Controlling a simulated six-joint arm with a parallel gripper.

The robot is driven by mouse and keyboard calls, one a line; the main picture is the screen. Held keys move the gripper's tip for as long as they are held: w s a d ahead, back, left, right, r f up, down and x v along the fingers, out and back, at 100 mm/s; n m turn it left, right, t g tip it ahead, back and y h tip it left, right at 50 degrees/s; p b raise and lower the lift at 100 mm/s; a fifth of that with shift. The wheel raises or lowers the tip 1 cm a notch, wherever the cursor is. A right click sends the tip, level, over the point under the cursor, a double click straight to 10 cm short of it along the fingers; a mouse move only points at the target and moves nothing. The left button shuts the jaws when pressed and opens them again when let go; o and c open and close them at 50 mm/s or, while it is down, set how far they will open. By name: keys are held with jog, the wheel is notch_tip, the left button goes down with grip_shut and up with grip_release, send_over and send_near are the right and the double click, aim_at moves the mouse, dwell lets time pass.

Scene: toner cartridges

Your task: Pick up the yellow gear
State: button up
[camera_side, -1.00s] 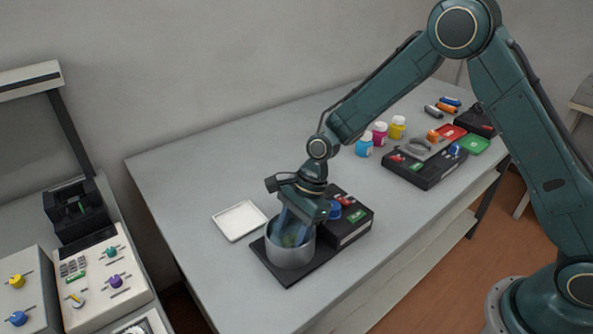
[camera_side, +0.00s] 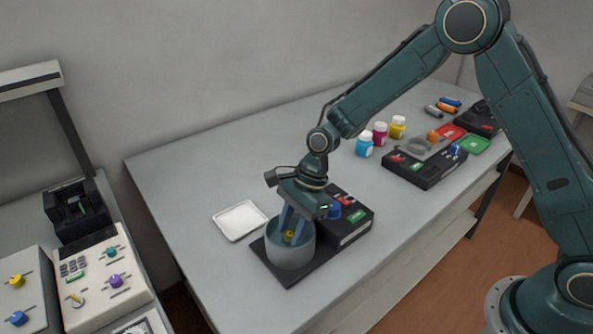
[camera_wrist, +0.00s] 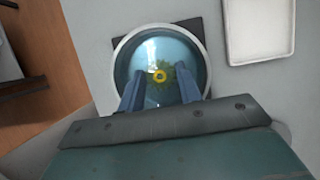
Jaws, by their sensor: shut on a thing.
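The yellow gear (camera_wrist: 160,76) shows inside a round grey pot (camera_wrist: 121,57), between my fingertips. The fingers also show in the wrist view (camera_wrist: 161,90). I cannot tell whether the gear is clear of the pot's bottom. Part of the gear's rim is hard to make out in the wrist view.
The pot stands on a black base joined to a black box (camera_side: 352,222) with red and green buttons and a blue knob. A white tray (camera_side: 240,221) lies to the left. Coloured bottles (camera_side: 380,134) and another black device (camera_side: 424,165) stand further back.

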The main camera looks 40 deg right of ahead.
aim_at(292, 231)
notch_tip(292, 231, up, 19)
jog(key=shift+f, duration=0.15)
dwell(0.4)
dwell(0.5)
